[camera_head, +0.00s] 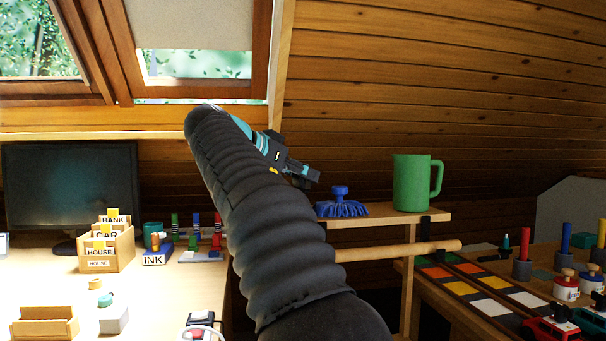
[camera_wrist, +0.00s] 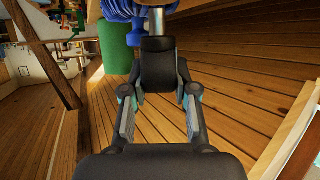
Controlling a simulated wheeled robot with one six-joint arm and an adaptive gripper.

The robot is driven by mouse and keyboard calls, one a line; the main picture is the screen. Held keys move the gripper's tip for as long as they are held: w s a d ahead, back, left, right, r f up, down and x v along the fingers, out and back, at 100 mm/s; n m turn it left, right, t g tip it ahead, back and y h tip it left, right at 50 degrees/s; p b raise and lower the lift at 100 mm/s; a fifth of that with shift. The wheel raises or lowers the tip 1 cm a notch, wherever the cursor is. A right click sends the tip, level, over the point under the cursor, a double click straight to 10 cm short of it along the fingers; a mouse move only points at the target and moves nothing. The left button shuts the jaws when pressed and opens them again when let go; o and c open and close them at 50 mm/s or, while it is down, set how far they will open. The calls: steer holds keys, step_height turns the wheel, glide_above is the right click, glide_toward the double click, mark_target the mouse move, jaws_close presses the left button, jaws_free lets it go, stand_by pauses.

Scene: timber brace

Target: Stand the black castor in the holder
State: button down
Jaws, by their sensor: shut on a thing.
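My gripper (camera_head: 303,172) is raised above and in front of the desk, left of the green mug, with its tip near the blue brush. In the wrist view my gripper (camera_wrist: 158,85) is shut on a dark block-shaped thing that I take for the black castor (camera_wrist: 158,62), with a grey metal stem (camera_wrist: 158,20) at its far end. In the head view the castor is hard to tell from the dark fingers. I cannot tell which thing is the holder; grey cups with coloured rods, such as this one (camera_head: 521,270), stand on the right table.
A blue brush (camera_head: 341,205) and a green mug (camera_head: 410,183) stand on a wooden shelf (camera_head: 385,220). A wooden rail (camera_head: 400,251) runs below it. A monitor (camera_head: 70,185) and labelled boxes (camera_head: 105,249) stand on the left desk. Open air surrounds my gripper's left side.

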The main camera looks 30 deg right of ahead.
steer(key=shift+f+b, duration=1.15)
steer(key=shift+f, duration=0.1)
stand_by(1.2)
steer(key=c, duration=0.8)
jaws_free()
steer(key=shift+r, duration=0.1)
steer(key=v, duration=1.2)
steer(key=shift+s, duration=0.1)
